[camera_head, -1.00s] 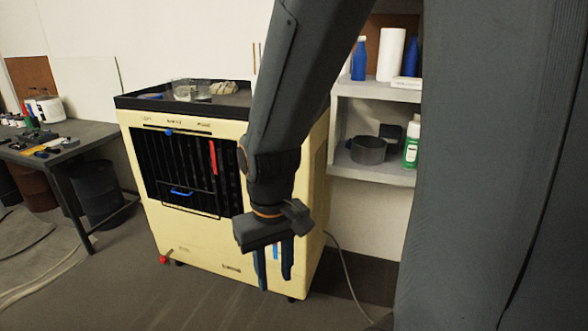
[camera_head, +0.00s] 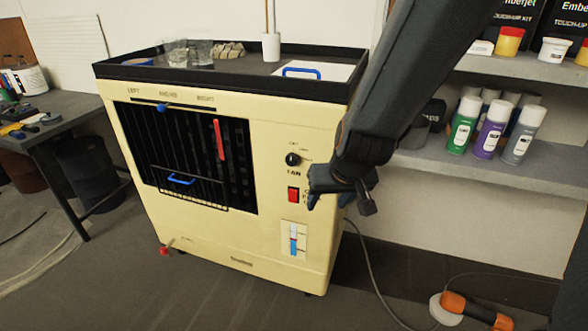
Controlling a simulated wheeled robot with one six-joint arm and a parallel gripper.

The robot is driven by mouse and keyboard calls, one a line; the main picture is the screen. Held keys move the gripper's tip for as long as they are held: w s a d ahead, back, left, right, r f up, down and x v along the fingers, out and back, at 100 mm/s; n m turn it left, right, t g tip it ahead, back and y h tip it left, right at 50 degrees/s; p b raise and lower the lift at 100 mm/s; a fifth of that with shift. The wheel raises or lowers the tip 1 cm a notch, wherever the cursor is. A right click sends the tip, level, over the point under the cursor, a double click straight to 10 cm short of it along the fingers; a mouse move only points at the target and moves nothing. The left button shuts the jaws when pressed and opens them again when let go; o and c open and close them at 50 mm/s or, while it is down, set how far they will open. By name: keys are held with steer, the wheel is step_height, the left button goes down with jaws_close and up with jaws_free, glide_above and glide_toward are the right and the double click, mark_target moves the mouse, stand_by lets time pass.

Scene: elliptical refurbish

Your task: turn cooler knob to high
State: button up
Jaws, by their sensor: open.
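The cooler (camera_head: 190,238) is a cream cabinet with a black grille front and a dark top tray. Its small black round fan knob (camera_head: 292,159) is on the right of the front, with small lettering around it and "FAN" below. The lettering is too small to read fully, so I cannot tell the knob's setting. My gripper (camera_head: 312,192) is at the cooler's right front edge, to the right of and a little below the knob, apart from it in the picture. Its fingers point left and down and are seen nearly edge-on. It holds nothing that I can see.
A red switch (camera_head: 293,194) and a blue level gauge (camera_head: 293,240) sit below the knob. A red slider (camera_head: 218,140) is on the grille. Shelves with spray cans (camera_head: 492,127) stand right. An orange tool (camera_head: 474,312) lies on the floor. A workbench (camera_head: 62,128) is left.

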mark_target(291, 161)
steer(key=w+a+f+n+t+h+b, duration=0.1)
steer(key=w+a+t+h+b, duration=0.75)
steer(key=w+a+t, duration=0.3)
steer(key=shift+y, duration=0.45)
steer(key=b+x, duration=0.1)
steer(key=x, duration=0.5)
steer(key=shift+w+d, duration=0.15)
steer(key=shift+w, duration=0.05)
steer(key=shift+c, duration=0.4)
steer(key=c, duration=1)
steer(key=shift+o, duration=0.2)
